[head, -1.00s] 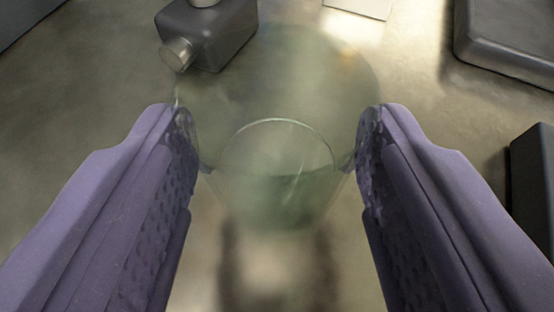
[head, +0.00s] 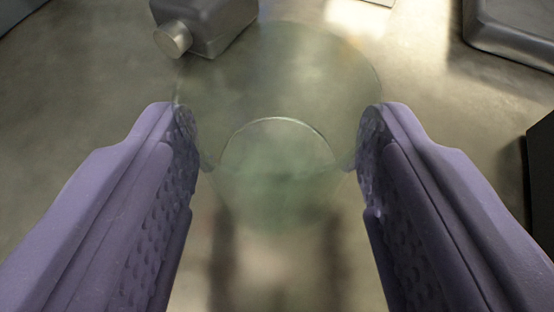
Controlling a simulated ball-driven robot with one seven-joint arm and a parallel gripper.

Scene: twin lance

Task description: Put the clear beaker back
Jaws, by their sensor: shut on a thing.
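The clear beaker (head: 280,75) is a see-through, faintly green glass vessel in the middle of the head view. My gripper (head: 275,140) has its two purple, dimpled fingers on either side of the beaker, shut on it. The wide round outline of the beaker lies between and beyond the fingertips, and a smaller curved edge shows nearer to me. Its outline is faint, and I cannot tell from this view how far it is above the surface.
A grey block-shaped thing with a round metal knob (head: 205,25) is at the upper left. A grey metal tray-like thing (head: 515,35) is at the upper right. A dark box (head: 541,175) is at the right edge. The grey surface (head: 90,90) is clear at the left.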

